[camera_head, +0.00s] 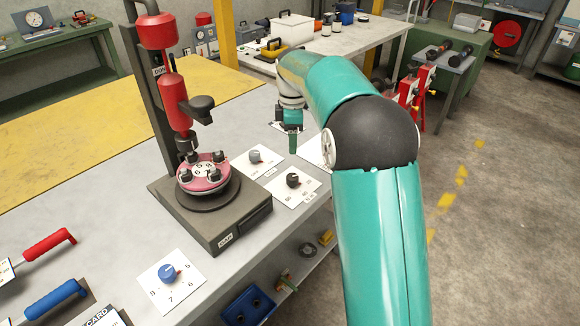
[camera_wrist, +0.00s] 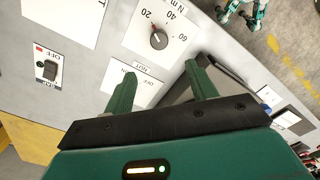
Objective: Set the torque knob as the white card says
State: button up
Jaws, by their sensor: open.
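The torque knob (camera_wrist: 158,40) is dark and round, with a red mark. It sits on a white plate marked 20, 40, 60 and N m in the wrist view. Its mark lies on the side towards the numbers; I cannot read the exact setting. My gripper (camera_wrist: 162,72) is open and empty, its two green fingers apart, with the knob beyond their tips. In the head view my gripper (camera_head: 292,142) hangs over the bench's right part, and I cannot tell which plate there is the torque one.
A red spindle machine (camera_head: 172,95) stands on the bench, with a pink flanged spool (camera_head: 203,174) on its base. A blue knob (camera_head: 168,272), a grey knob (camera_head: 255,156) and a black knob (camera_head: 293,180) are nearby. An OFF switch (camera_wrist: 50,68) shows in the wrist view.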

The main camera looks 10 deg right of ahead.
aim_at(292, 177)
notch_tip(292, 177, down, 14)
jog(key=shift+d+r, duration=0.1)
jog(key=c, duration=1)
